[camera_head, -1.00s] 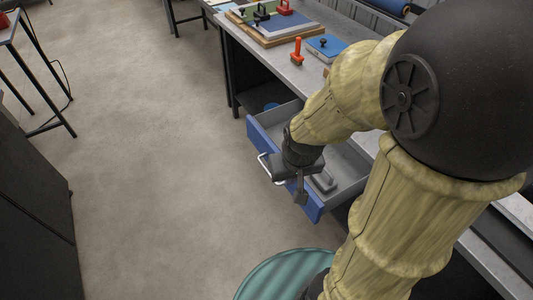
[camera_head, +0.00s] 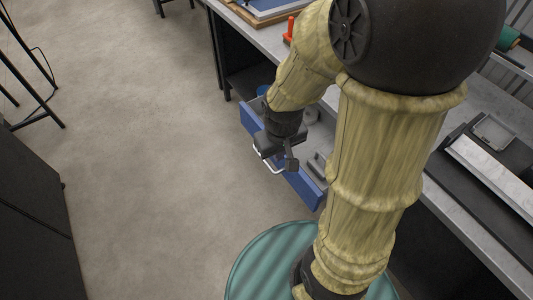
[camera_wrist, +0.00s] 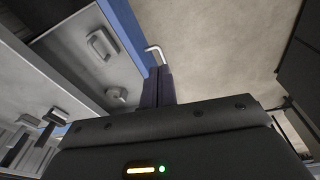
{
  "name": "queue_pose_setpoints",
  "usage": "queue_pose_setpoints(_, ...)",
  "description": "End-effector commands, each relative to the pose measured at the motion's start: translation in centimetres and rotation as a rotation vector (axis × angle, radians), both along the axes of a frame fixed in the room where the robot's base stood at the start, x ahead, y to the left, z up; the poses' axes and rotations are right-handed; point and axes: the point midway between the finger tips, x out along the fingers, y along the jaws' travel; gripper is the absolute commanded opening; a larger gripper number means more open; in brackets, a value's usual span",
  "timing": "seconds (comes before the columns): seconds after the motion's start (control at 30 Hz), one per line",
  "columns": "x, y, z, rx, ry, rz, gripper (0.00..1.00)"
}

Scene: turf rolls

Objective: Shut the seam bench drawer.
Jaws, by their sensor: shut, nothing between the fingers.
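The seam bench drawer stands open, with a blue front (camera_head: 301,188) and a pale grey inside (camera_head: 322,133). Its silver bar handle (camera_head: 272,168) sits on the outer face, partly hidden by my gripper. My gripper (camera_head: 289,163) is shut and empty, over the drawer front beside the handle. In the wrist view, the closed dark fingers (camera_wrist: 158,87) lie next to the blue front (camera_wrist: 124,28), with the handle's bent end (camera_wrist: 155,53) just beyond their tips. I cannot tell whether they touch it. My arm hides part of the drawer.
Grey items, including a handled block (camera_wrist: 101,45), lie inside the drawer. The grey bench top (camera_head: 460,205) carries a dark tool with a metal plate (camera_head: 492,132) and a red-handled tool (camera_head: 289,31). The concrete floor (camera_head: 150,150) left of the drawer is clear.

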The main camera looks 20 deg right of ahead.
Motion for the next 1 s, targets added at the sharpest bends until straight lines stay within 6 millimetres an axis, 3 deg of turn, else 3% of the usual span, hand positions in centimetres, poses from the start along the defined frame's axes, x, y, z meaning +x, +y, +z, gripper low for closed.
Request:
queue_pose_setpoints(0.7, 9.1, 5.1, -10.9, -0.737, 0.542, 1.323, 0.00)
queue_pose_setpoints(0.83, 10.4, 6.1, -12.2, -0.851, 0.593, 1.473, 0.00)
queue_pose_setpoints(1.0, 11.0, 6.5, -12.7, -0.898, 0.612, 1.530, 0.00)
